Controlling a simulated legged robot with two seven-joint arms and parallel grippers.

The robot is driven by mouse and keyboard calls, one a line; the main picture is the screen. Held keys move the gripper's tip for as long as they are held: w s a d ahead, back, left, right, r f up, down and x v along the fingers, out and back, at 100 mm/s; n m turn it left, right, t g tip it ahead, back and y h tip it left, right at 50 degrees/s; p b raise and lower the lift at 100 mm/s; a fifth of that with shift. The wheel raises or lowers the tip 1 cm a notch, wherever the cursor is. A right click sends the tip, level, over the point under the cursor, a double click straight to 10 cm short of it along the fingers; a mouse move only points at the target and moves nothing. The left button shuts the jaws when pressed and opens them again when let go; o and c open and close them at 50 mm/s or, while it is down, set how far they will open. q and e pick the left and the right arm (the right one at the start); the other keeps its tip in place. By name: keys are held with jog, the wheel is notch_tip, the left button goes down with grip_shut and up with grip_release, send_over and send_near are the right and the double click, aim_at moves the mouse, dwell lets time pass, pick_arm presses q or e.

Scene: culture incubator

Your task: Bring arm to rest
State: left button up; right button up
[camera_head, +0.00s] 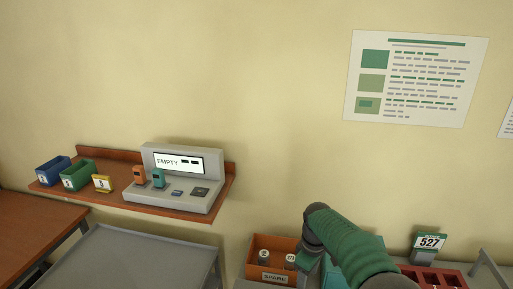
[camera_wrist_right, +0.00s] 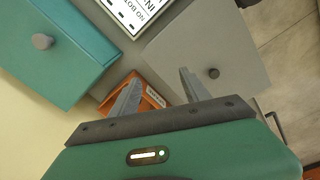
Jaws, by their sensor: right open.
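My right arm (camera_head: 350,245), green with dark joints, comes in from the bottom right in the head view, in front of the orange SPARE bin's right side. Its gripper cannot be made out there. In the right wrist view my right gripper (camera_wrist_right: 160,77) has its two grey fingers spread apart with nothing held between them. An orange bin with a white label (camera_wrist_right: 150,92) shows beyond the fingers. My left gripper is in neither view.
The SPARE bin (camera_head: 273,277) holds small containers. A wall shelf (camera_head: 130,196) carries a device reading EMPTY (camera_head: 180,180) and small bins. A teal box (camera_wrist_right: 50,55) and a grey box (camera_wrist_right: 205,50) flank the gripper.

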jog(key=s+d+f+m+t+b, duration=0.1)
jog(key=s+d+f+m+b, duration=0.1)
jog(key=s, duration=1)
jog(key=s+d+f+m+t+b, duration=0.1)
jog(key=s+f+m+b, duration=0.4)
jog(key=s, duration=0.8)
jog(key=d+f+m, duration=0.1)
jog(key=m, duration=0.1)
jog(key=shift+s+f+m, duration=0.3)
jog(key=shift+f, duration=0.1)
jog(key=shift+s+d, duration=0.1)
jog(key=shift+s, duration=0.05)
